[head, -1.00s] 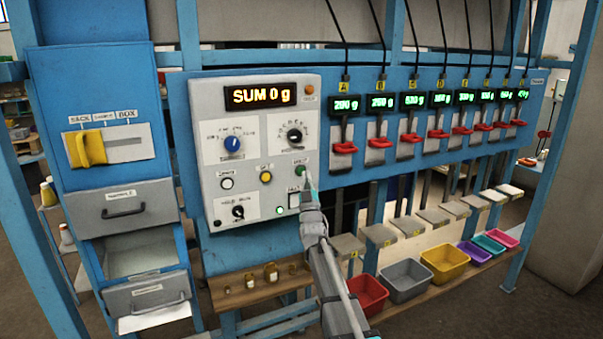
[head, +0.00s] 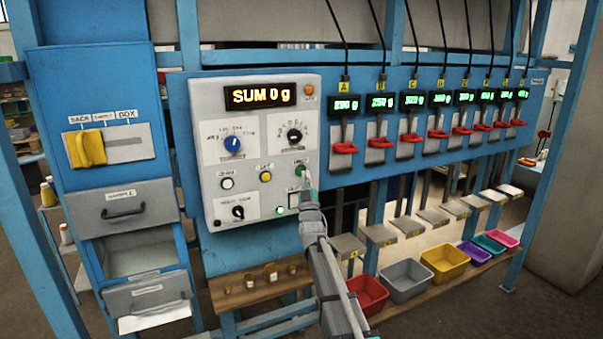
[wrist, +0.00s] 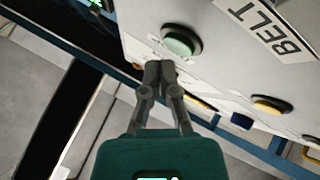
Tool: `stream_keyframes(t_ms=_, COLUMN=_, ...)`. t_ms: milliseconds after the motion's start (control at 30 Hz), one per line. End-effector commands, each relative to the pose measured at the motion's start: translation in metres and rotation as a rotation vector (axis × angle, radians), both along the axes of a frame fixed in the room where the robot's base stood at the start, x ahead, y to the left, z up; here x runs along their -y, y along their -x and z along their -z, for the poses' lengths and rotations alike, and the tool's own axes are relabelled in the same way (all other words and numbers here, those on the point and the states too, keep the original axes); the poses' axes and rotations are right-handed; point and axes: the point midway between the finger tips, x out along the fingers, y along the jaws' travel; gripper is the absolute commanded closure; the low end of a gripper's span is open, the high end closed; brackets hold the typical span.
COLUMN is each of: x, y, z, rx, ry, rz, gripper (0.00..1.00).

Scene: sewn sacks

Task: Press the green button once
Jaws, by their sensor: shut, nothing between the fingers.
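The green button (head: 300,171) sits at the right side of the grey control panel (head: 262,188), under a small label. In the wrist view the green button (wrist: 180,43) is a round, pale green cap in a dark ring, near a label reading BELT. My gripper (wrist: 160,68) is shut and empty, its fingertips just below and left of the button in that view. In the head view my gripper (head: 308,184) is in front of the panel, just below and right of the button. I cannot tell whether the fingertips touch the button or panel.
The panel also carries a yellow button (head: 265,177), a white button (head: 227,183), a blue knob (head: 232,143) and a display (head: 260,95) reading SUM 0 g. Red levers (head: 344,148) line the blue beam to the right. Coloured bins (head: 406,280) stand below.

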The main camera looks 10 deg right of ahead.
Motion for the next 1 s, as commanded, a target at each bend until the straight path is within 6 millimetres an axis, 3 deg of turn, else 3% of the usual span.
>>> stream_keyframes(t_ms=1000, x=-0.0019, y=-0.0084, z=-0.0003, rx=0.000, ry=0.000, rz=0.000, gripper=1.00)
